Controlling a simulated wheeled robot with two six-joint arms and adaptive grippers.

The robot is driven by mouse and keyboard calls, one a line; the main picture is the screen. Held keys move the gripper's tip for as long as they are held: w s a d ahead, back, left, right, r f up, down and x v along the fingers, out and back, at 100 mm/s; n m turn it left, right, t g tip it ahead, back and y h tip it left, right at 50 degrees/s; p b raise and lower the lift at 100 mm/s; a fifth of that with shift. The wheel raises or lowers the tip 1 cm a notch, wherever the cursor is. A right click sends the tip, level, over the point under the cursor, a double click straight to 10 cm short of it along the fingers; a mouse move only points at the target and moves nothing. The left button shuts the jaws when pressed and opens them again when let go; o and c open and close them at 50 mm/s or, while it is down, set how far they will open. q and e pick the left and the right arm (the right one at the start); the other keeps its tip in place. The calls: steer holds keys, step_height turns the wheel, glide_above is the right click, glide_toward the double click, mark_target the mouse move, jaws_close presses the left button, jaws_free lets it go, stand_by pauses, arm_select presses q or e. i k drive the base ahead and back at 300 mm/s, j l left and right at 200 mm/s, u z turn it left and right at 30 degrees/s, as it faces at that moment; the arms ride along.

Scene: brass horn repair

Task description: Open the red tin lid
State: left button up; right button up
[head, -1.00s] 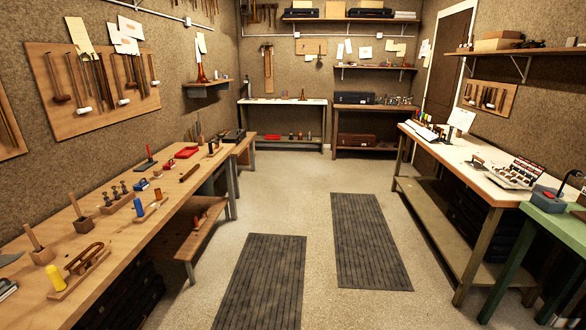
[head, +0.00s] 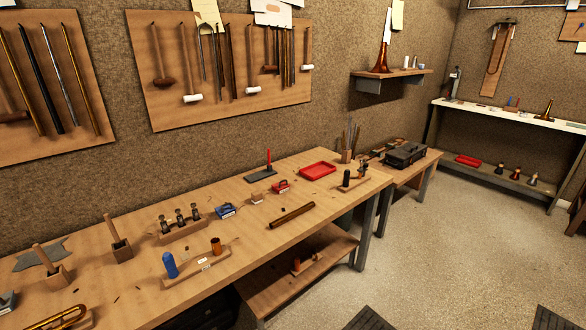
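A small red item (head: 281,187), which may be the red tin, sits near the middle of the long wooden bench. It is too small to tell whether it has a lid or how the lid stands. A larger flat red tray-like object (head: 318,170) lies behind it to the right, near the back edge. Another red flat object (head: 467,160) is on the low shelf of the white-topped table at the far right. Neither of my grippers is in view.
The wooden bench (head: 225,260) also holds a small blue box (head: 226,210), a dark rod (head: 292,215), a stand with a blue and an orange-brown piece (head: 196,268), and wooden blocks with handles. A dark case (head: 405,153) sits beyond it. Floor at right is open.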

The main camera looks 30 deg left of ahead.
mark_target(283, 184)
steer(key=i+u, duration=0.4)
steer(key=i+l+u, duration=0.1)
steer(key=i+u, duration=0.3)
steer(key=i+l+u, duration=0.25)
steer(key=i+u, duration=0.15)
steer(key=i+l+u, duration=0.4)
steer(key=k, duration=0.05)
